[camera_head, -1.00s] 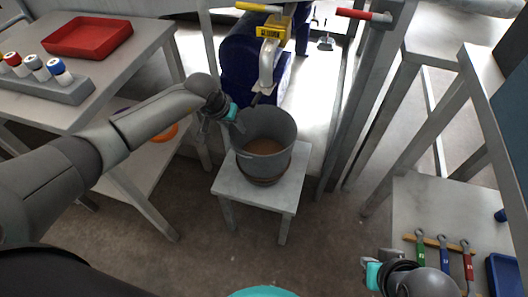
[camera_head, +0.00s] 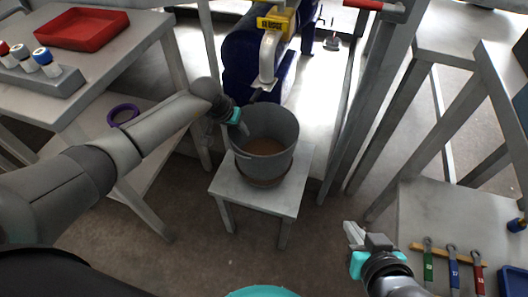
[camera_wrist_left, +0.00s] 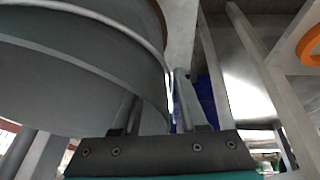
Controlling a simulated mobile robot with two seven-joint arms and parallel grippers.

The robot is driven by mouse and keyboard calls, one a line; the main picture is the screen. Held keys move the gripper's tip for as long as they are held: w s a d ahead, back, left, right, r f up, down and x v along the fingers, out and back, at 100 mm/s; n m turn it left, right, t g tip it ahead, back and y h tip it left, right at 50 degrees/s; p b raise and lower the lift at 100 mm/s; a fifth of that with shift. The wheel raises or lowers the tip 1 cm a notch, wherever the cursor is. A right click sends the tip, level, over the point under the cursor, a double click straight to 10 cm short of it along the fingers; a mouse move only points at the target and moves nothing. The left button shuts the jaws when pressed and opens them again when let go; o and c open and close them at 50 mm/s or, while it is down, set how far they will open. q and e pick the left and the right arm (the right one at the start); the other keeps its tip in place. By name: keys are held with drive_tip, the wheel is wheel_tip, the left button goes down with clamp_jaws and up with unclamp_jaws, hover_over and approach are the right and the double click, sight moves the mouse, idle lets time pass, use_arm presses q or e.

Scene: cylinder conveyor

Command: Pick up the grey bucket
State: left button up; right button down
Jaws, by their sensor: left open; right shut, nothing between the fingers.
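The grey bucket (camera_head: 268,135) stands upright on a small pale square stool (camera_head: 292,196); its inside looks brown at the bottom. My left gripper (camera_head: 242,129) is open at the left side of the bucket's rim. In the left wrist view the bucket (camera_wrist_left: 75,75) fills the upper left, very close to the fingers (camera_wrist_left: 155,95). One finger overlaps the bucket in that view and the other shows past its edge. I cannot tell whether the bucket's wall is between them. My right gripper (camera_head: 354,234) is shut and empty, right of and in front of the stool.
A table with a red tray (camera_head: 82,28) and a grey holder (camera_head: 42,82) is at left. A purple ring (camera_head: 123,115) lies on its lower shelf. A blue machine (camera_head: 245,60) stands behind the bucket. Wrenches (camera_head: 453,266) lie on a table at right.

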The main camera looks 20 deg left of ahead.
use_arm(q)
drive_tip(key=shift+w+f, duration=0.1)
drive_tip(key=shift+f, duration=0.15)
drive_tip(key=shift+c, duration=0.4)
clamp_jaws()
idle(1.0)
